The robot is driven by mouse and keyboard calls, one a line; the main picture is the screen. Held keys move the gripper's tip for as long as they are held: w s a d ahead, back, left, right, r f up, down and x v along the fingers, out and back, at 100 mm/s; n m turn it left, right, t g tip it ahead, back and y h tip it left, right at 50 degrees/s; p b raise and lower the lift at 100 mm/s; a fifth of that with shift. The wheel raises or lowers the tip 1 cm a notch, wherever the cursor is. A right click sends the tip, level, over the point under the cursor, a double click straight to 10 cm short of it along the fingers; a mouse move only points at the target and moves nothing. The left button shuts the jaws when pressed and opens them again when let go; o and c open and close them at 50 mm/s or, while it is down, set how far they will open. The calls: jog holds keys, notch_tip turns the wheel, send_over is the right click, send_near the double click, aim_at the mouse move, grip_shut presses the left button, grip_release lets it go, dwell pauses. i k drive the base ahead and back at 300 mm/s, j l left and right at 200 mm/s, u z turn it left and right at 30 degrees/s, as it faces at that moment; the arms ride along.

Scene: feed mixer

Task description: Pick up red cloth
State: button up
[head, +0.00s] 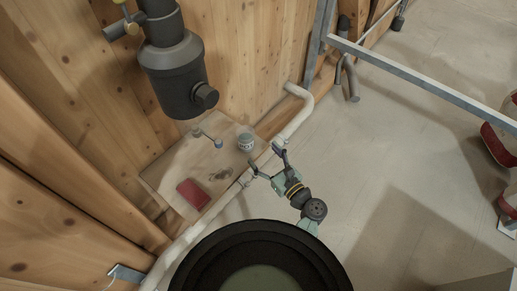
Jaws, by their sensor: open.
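A red cloth (193,193), folded into a small flat rectangle, lies near the front left edge of a low wooden board (160,177) against the wall. My gripper (266,158) is open, its two fingers spread apart with no object visible in its grasp. It is at the right edge of the board, to the right of and farther back than the cloth, apart from it. The cloth is in plain view. The gripper's exact height above the board is hard to tell.
A small grey can (246,142) stands on the board close to my gripper. A small blue-ended item (218,143) and a dark small object (220,173) are also there. A pale pipe (294,122) runs along the board's right side. A dark cylinder (172,70) hangs above. Open floor (400,160) lies right.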

aim_at(189, 191)
jog(key=u, duration=0.7)
